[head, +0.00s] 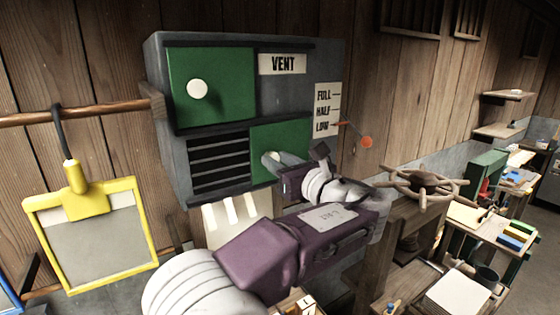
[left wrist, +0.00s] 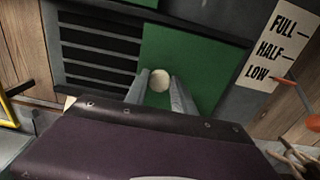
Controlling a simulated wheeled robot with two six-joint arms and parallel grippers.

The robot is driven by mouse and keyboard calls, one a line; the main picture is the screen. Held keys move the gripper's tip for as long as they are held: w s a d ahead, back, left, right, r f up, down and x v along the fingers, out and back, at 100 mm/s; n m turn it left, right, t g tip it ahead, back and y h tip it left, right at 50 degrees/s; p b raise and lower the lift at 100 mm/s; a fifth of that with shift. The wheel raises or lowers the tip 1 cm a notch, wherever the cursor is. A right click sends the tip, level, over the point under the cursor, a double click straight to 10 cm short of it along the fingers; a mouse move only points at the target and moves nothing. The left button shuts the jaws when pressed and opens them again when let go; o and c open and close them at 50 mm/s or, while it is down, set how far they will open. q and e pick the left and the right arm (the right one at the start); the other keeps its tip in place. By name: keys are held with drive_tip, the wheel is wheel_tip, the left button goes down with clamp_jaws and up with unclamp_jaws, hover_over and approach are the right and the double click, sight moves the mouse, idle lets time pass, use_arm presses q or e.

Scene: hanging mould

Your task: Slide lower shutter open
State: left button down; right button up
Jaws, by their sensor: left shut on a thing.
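The grey vent box (head: 300,60) hangs on the plank wall. Its lower shutter (head: 292,137) is a green panel at the right of the lower row; it also shows in the left wrist view (left wrist: 205,50). Dark slats (head: 218,163) are bare to its left. My left gripper (head: 271,159) is at the lower shutter, its fingers shut on either side of the pale round knob (left wrist: 160,81). My right gripper is not in view.
The green upper shutter (head: 215,100) with a white knob covers the upper left. A FULL/HALF/LOW scale (head: 327,110) and an orange-tipped lever (head: 366,141) are at the right. A yellow frame (head: 92,240) hangs left; a wooden wheel (head: 423,184) stands right.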

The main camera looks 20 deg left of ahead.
use_arm(q)
drive_tip(key=shift+f, duration=0.1)
drive_tip(key=c, duration=1.2)
unclamp_jaws()
drive_tip(key=shift+o, duration=0.7)
drive_tip(key=shift+w+d, duration=0.1)
drive_tip(key=shift+w, duration=0.25)
